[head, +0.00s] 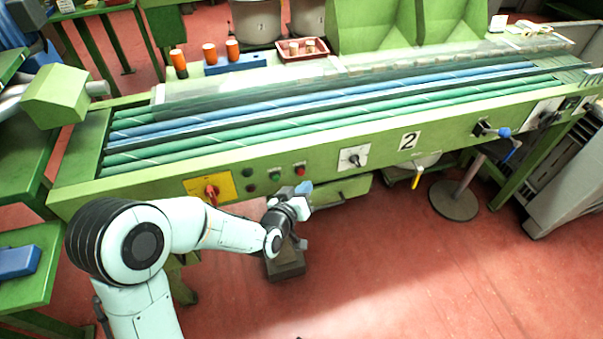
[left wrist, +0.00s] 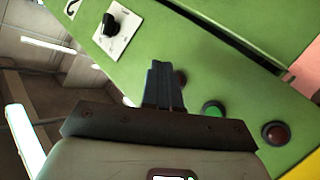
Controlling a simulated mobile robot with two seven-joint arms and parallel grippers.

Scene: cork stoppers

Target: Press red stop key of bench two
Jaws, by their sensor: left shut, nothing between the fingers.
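Bench two carries a "2" plate (head: 409,140) on its green front. My left gripper (head: 306,187) is shut and empty, just in front of and slightly below the red key. In the left wrist view its closed fingers (left wrist: 164,85) point at the panel and partly cover a dark red key (left wrist: 181,77). A green key (left wrist: 213,110) and another dark red key (left wrist: 276,133) show there. I cannot tell whether the fingertips touch the panel. My right gripper is out of view.
A yellow plate with a red rotary switch (head: 211,192) is left of the keys. A black dial (head: 353,158) is to their right; it also shows in the left wrist view (left wrist: 108,24). A yellow-handled lever (head: 416,178) hangs further right.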

